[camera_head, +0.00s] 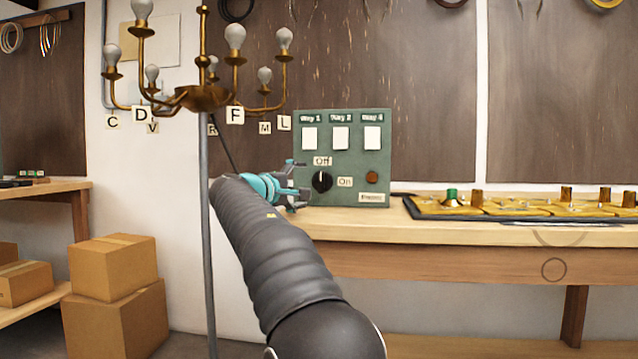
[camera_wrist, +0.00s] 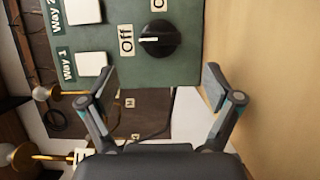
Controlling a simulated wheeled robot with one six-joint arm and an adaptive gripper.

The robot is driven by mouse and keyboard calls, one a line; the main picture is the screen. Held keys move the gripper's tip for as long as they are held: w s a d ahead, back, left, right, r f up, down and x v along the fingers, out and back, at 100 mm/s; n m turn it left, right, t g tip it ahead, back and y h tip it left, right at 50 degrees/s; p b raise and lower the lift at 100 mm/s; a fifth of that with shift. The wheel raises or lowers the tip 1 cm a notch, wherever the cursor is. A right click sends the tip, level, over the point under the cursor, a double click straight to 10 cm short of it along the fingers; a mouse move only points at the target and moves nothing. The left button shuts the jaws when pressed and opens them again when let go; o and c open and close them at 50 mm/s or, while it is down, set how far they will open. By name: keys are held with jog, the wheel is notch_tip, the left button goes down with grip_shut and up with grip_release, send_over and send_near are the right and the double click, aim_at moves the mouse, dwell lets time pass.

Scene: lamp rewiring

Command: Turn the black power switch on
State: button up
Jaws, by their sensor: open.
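The black power switch (camera_head: 322,181) is a round knob low on the green panel (camera_head: 352,158). Its white mark points up to the "Off" label (camera_head: 322,160); the "On" label (camera_head: 345,182) is to its right. In the wrist view the knob (camera_wrist: 160,39) is beyond the fingers, with its mark toward the "Off" label (camera_wrist: 126,40). My gripper (camera_head: 300,182) is just left of the knob in the head view. In the wrist view my gripper (camera_wrist: 158,82) is open and empty, its fingertips apart from the knob.
The panel stands on a wooden bench (camera_head: 440,228). A round brown button (camera_head: 372,178) is right of the knob, and white switches (camera_head: 341,138) are above. A brass chandelier (camera_head: 205,97) with several bulbs hangs at left. A black tray (camera_head: 520,207) with brass parts lies at right.

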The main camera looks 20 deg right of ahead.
aim_at(319, 182)
jog(key=p+x, duration=0.1)
jog(key=x, duration=0.7)
jog(key=shift+w+d, duration=0.2)
jog(key=shift+d, duration=0.15)
jog(key=c, duration=1.1)
